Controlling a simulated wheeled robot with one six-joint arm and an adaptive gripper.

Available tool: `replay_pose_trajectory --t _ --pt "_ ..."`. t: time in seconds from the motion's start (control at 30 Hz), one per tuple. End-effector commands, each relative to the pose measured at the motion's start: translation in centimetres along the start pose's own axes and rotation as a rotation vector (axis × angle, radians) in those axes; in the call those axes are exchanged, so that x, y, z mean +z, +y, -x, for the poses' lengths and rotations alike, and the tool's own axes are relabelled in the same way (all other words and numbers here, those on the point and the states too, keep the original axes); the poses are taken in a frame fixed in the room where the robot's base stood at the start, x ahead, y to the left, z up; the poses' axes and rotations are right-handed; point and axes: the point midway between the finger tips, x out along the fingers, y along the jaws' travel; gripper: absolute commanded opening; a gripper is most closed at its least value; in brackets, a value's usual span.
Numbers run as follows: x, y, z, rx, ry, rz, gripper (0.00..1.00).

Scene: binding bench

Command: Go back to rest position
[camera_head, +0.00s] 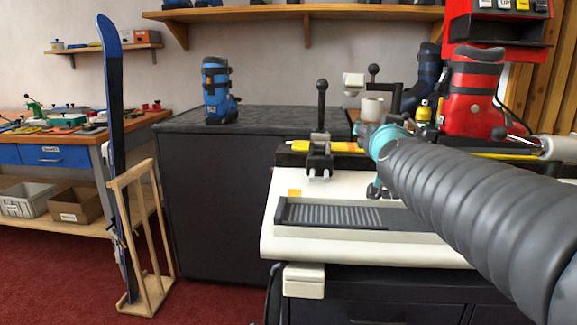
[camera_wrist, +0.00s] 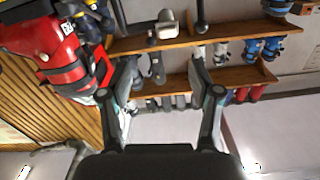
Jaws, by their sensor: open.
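My arm reaches in from the right edge of the head view, over the white-topped binding bench (camera_head: 285,241). My gripper (camera_wrist: 162,62) shows in the wrist view with its two dark fingers spread wide apart and nothing between them. In the head view the gripper is mostly hidden behind my arm's teal wrist joint, so its height over the bench is hard to judge. The wrist view looks across the room at the wall and shelves, with the scene upside down.
A red ski boot (camera_head: 472,90) stands close behind my arm at the right. A black-handled clamp (camera_head: 320,140) stands on the bench, left of my wrist. A blue boot (camera_head: 217,90) sits on the dark cabinet (camera_head: 215,200). A ski (camera_head: 113,130) leans in a wooden stand (camera_head: 150,220).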

Motion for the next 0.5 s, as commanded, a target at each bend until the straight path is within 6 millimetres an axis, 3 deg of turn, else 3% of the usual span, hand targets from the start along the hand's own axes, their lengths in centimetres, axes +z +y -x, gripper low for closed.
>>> replay_pose_trajectory --t 0.1,0.23,0.5 --pt "5.3 -1.8 4.9 -0.115 -0.187 0.028 0.63" --pt "11.7 -2.2 10.5 -0.177 -0.413 0.06 0.63" --pt "23.2 0.9 22.6 -0.142 -0.84 0.127 0.63"
